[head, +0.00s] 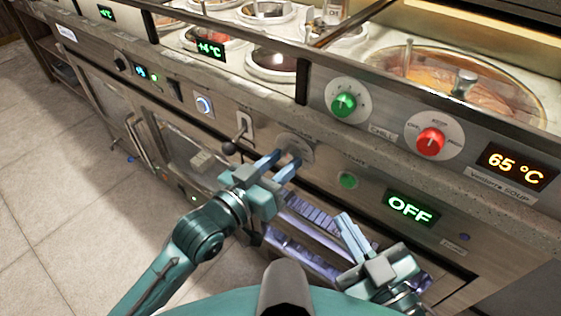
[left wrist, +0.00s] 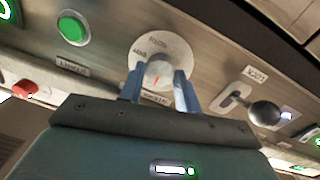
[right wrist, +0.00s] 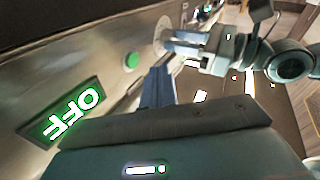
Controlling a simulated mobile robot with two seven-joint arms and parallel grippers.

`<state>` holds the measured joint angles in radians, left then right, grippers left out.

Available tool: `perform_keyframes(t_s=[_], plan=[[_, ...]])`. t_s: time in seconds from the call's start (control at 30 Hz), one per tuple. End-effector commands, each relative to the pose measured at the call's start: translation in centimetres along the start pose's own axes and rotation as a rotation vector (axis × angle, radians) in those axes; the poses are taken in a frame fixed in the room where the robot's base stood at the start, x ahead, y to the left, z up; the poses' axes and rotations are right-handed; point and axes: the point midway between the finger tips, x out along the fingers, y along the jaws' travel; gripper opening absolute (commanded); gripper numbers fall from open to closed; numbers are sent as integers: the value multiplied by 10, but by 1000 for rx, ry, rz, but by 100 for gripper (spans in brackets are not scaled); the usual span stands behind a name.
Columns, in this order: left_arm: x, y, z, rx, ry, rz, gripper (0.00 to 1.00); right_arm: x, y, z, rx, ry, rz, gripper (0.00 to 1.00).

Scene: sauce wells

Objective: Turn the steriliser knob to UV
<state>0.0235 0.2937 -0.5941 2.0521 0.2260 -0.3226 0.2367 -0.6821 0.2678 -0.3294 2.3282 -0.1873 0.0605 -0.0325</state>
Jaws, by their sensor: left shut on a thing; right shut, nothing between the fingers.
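The steriliser knob is a small pale grey knob (left wrist: 159,74) with a red pointer line, on a round light dial plate (left wrist: 143,48). In the head view the dial plate (head: 297,142) is on the steel front, and the left fingers partly hide the knob. My left gripper (head: 279,163) is shut on the knob, one blue finger on each side; it also shows in the left wrist view (left wrist: 159,88). The dial's lettering is too small to read surely. A display (head: 410,208) reads OFF. My right gripper (head: 346,222) is shut and empty, below and right of the dial.
A green button (head: 348,180) sits between dial and display. A lever with a dark ball (head: 229,148) is just left of the dial. Green (head: 344,104) and red (head: 431,141) knobs are on the panel above. A slatted lit drawer (head: 312,225) lies below.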

Motion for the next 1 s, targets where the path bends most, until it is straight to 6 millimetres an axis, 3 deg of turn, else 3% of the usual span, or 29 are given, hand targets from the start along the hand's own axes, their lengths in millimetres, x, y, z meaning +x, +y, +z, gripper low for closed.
perform_keyframes(t_s=[0.37, 0.8, 1.0], plan=[[0, 1, -4, 85, -7, 0, 10, 0, 8, -4, 30, -93, 15, 0], [0, 2, -6, 445, -26, -4, 10, -15, 14, -3, 150, -434, -1, 0], [0, 2, -5, 612, -33, -6, 10, -20, 22, -18, 197, -431, 27, 0]])
